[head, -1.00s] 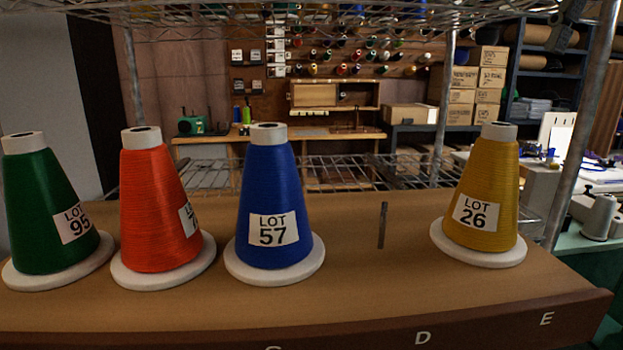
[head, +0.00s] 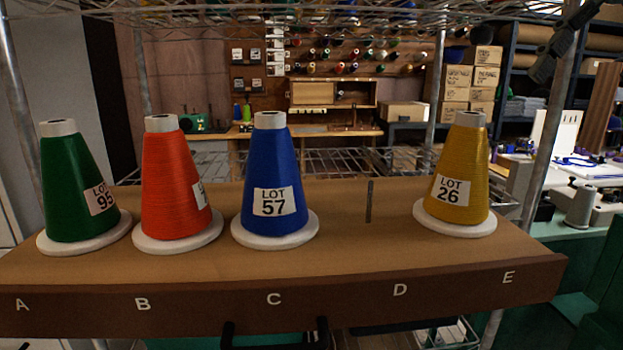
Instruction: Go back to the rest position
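A dark pair of upright prongs (head: 275,333), which looks like my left gripper, shows at the bottom edge in front of the shelf, left of the middle. The prongs stand apart with nothing between them. The arm behind them is below the picture, so which arm it is does not show clearly. On the brown shelf (head: 330,255) stand a green cone (head: 72,190), an orange cone (head: 172,185), a blue cone (head: 272,165) labelled LOT 57 and a yellow cone (head: 455,165) labelled LOT 26. All are upright and clear of the prongs.
A bare metal pin (head: 369,202) stands above letter D. The shelf's front board (head: 190,303) bears letters A to E. A metal post (head: 535,190) rises at the right. A green table (head: 570,238) with a grey spool lies beyond it.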

